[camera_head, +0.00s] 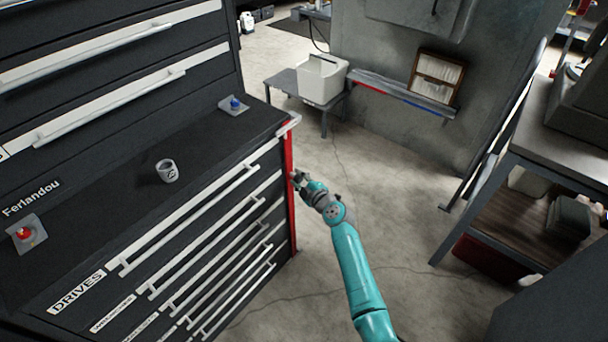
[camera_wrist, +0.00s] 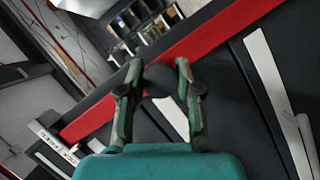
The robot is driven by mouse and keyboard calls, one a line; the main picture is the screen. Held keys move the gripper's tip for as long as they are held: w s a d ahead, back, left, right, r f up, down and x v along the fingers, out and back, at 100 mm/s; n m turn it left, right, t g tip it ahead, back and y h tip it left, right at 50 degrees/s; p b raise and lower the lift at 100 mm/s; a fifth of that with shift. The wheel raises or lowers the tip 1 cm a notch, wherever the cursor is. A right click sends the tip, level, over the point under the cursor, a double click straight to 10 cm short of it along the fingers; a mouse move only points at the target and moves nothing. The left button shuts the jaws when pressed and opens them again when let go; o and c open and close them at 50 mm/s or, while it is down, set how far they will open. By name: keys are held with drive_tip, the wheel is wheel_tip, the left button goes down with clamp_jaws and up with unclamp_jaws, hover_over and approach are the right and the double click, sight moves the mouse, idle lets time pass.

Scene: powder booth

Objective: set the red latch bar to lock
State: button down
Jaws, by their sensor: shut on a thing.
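The red latch bar (camera_head: 289,200) runs upright along the right front edge of the dark drawer cabinet (camera_head: 90,215). In the wrist view the red latch bar (camera_wrist: 225,36) crosses diagonally. My gripper (camera_head: 296,178) is at the bar's upper half in the head view. In the wrist view my gripper (camera_wrist: 160,70) has its two fingers on either side of a dark rounded part at the bar, closed on it. The fingers hide part of the bar.
White drawer handles (camera_head: 190,217) project from the cabinet front beside the bar. A mug (camera_head: 167,172), a blue button (camera_head: 235,104) and a red button (camera_head: 24,234) are on the cabinet top. The floor (camera_head: 370,180) right of the bar is clear. A workbench (camera_head: 500,170) stands at right.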

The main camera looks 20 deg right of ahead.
drive_tip(key=shift+s+a+f, duration=0.1)
drive_tip(key=shift+s+a, duration=0.2)
drive_tip(key=shift+a, duration=0.1)
drive_tip(key=c, duration=0.8)
unclamp_jaws()
drive_tip(key=shift+a, duration=0.1)
drive_tip(key=shift+o, duration=0.2)
drive_tip(key=shift+s, duration=0.15)
drive_tip(key=shift+s+d, duration=0.2)
drive_tip(key=shift+s, duration=0.05)
drive_tip(key=v, duration=1.1)
drive_tip(key=shift+r, duration=0.25)
drive_tip(key=shift+s, duration=0.1)
